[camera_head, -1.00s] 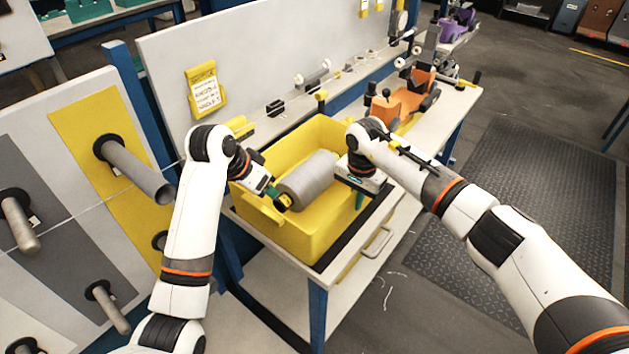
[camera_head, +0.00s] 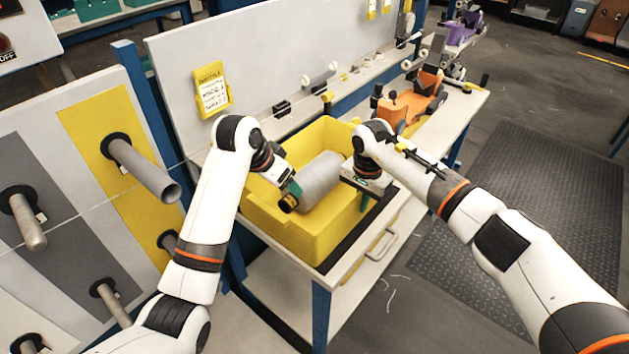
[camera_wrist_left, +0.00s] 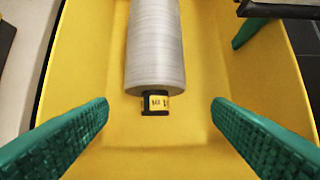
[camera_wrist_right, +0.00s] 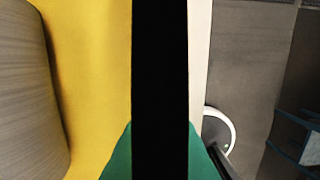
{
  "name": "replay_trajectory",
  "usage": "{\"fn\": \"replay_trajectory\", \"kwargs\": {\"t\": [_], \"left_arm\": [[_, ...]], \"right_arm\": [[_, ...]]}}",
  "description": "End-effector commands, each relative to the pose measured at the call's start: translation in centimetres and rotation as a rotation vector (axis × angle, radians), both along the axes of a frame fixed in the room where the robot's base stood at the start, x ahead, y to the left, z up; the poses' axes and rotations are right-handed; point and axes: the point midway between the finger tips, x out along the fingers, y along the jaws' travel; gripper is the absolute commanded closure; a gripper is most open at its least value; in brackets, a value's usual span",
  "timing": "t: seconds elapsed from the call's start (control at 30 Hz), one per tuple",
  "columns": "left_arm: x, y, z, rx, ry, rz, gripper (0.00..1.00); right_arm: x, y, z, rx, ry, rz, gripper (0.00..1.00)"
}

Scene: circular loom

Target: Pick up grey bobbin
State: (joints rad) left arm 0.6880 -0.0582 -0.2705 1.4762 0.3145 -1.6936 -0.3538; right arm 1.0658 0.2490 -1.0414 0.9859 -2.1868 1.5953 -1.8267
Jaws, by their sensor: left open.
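The grey bobbin (camera_head: 320,178) lies on its side in the yellow bin (camera_head: 318,240). My left gripper (camera_head: 289,193) is at its near left end, inside the bin. In the left wrist view its green fingers (camera_wrist_left: 162,106) are wide apart and empty, short of the bobbin's (camera_wrist_left: 155,45) black end with a yellow label. My right gripper (camera_head: 366,196) is over the bin's right side. In the right wrist view its fingers (camera_wrist_right: 160,124) are apart, either side of a black strip (camera_wrist_right: 160,60); I cannot tell if they grip anything. The bobbin's side (camera_wrist_right: 28,95) shows left of them.
The bin stands on a white table with a drawer handle (camera_head: 382,243). An orange device (camera_head: 410,108) stands behind it to the right. A panel with several pegs (camera_head: 140,168) is at the left. The dark floor mat (camera_head: 520,200) at the right is clear.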

Motion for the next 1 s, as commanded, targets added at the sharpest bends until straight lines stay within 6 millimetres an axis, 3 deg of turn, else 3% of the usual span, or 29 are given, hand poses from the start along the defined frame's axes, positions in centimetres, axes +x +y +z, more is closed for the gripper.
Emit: {"fn": "replay_trajectory", "kwargs": {"t": [0.03, 0.13, 0.27, 0.43, 0.7, 1.0], "left_arm": [[0.9, -1.4, 0.5, 0.024, -0.006, -0.010, 0.18], [2.5, -3.7, 0.9, 0.078, -0.015, -0.010, 0.01], [4.2, -5.3, 1.1, 0.143, -0.033, 0.007, 0.00], [5.4, -5.9, 0.6, 0.185, -0.044, 0.025, 0.00], [7.3, -6.5, -3.4, 0.187, -0.044, 0.028, 0.00], [8.1, -6.8, -5.3, 0.187, -0.046, 0.026, 0.00]], "right_arm": [[0.1, 0.0, 0.1, 0.000, -0.003, 0.000, 1.00], [0.1, 0.1, 0.1, 0.000, -0.003, 0.000, 1.00], [0.1, 0.0, 0.1, 0.000, -0.003, 0.000, 1.00], [0.1, 0.0, 0.1, 0.000, -0.003, 0.000, 1.00], [0.1, 0.0, 0.1, 0.000, -0.003, 0.000, 1.00], [0.1, 0.0, 0.1, 0.001, -0.003, 0.000, 1.00]]}}
